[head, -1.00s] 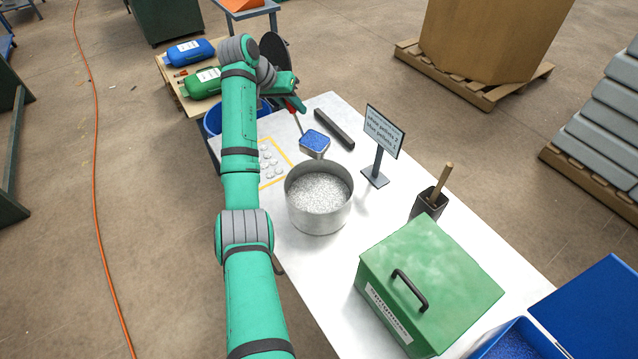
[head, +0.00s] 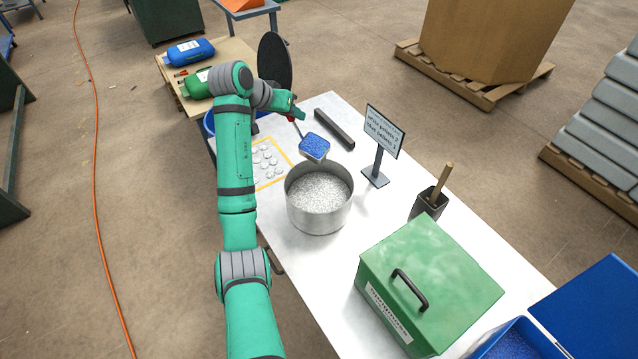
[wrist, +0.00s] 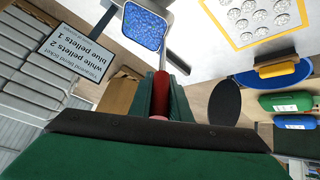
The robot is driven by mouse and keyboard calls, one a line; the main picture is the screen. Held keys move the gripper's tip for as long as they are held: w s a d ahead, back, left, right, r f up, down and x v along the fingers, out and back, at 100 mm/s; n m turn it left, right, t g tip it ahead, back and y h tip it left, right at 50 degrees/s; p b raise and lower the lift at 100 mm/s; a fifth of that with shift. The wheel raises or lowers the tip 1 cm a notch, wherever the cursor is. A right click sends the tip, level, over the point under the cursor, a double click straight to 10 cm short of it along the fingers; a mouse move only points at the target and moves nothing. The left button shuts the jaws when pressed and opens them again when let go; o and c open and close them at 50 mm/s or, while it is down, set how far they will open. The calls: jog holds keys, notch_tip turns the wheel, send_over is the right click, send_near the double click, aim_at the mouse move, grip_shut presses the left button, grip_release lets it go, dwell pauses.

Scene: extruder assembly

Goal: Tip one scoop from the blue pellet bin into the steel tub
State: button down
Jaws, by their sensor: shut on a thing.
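My gripper (head: 294,113) is shut on the red handle of a metal scoop (head: 315,148). The scoop is heaped with blue pellets and looks about level. It is held up beside the far rim of the steel tub (head: 318,218), which holds white pellets. In the wrist view the jaws (wrist: 162,92) grip the red handle (wrist: 161,84), and the blue-filled scoop (wrist: 144,27) is beyond them. A blue bin (head: 512,344) with blue pellets and a raised lid is at the lower right, partly cut off.
A sign (head: 383,131) naming white and blue pellets stands right of the scoop. A dark bar (head: 334,128) lies behind it. A green box (head: 428,285) and a dark holder (head: 428,204) stand to the right. A yellow-framed patch with white discs (head: 268,163) lies left.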

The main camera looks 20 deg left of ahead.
jog(key=s+d+f+m+t+h, duration=0.1)
jog(key=s+d+f+m+t, duration=0.1)
jog(key=s+t, duration=0.3)
jog(key=s+d+f+m+t+h, duration=0.1)
jog(key=s+d+f+m+t, duration=0.1)
jog(key=s+t, duration=0.4)
jog(key=s+d+f+m+t, duration=0.2)
jog(key=s+f+m+t, duration=0.1)
jog(key=s, duration=0.7)
jog(key=shift+s+f+m+t+h, duration=0.2)
jog(key=shift+f+m+t+h, duration=0.35)
jog(key=shift+t, duration=0.85)
dwell(2.6)
